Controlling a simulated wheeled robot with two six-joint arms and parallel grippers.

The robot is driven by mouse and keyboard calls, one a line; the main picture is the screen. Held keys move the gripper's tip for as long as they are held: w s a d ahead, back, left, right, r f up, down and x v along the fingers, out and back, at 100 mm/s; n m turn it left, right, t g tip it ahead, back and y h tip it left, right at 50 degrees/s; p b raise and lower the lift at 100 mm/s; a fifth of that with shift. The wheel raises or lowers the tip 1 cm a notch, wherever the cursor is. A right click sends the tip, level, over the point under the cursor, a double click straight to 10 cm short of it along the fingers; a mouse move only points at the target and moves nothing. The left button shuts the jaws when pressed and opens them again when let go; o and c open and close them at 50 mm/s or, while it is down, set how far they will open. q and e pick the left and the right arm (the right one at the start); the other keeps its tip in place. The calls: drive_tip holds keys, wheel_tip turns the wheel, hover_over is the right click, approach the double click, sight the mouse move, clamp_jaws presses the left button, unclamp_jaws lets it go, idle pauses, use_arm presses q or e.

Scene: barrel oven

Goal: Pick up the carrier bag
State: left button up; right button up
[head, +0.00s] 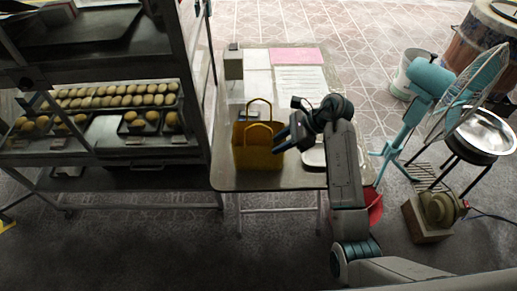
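The yellow carrier bag (243,157) stands upright on the table (228,181), near its front left part, with its two handle loops standing up. My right gripper (277,141) is at the bag's right side, close to the handle. Its two dark fingers point left and look spread apart. I cannot tell whether they touch the bag. Dark parts at the far left edge, in front of the rack, look like my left arm, and its fingers are not clear.
A metal rack (195,120) with trays of buns stands left of the table. Papers (300,79) and a pink sheet (296,56) lie at the table's back. A teal fan (430,78), a white bucket (405,75) and a metal bowl on a stand (486,130) are to the right.

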drive_tip(key=shift+a+f+p, duration=0.4)
drive_tip(key=shift+f+p, duration=0.1)
drive_tip(key=p+x, duration=0.1)
drive_tip(key=x, duration=0.3)
drive_tip(key=shift+w+d+f, duration=0.1)
drive_tip(key=shift+w+f, duration=0.05)
drive_tip(key=shift+f, duration=0.15)
clamp_jaws()
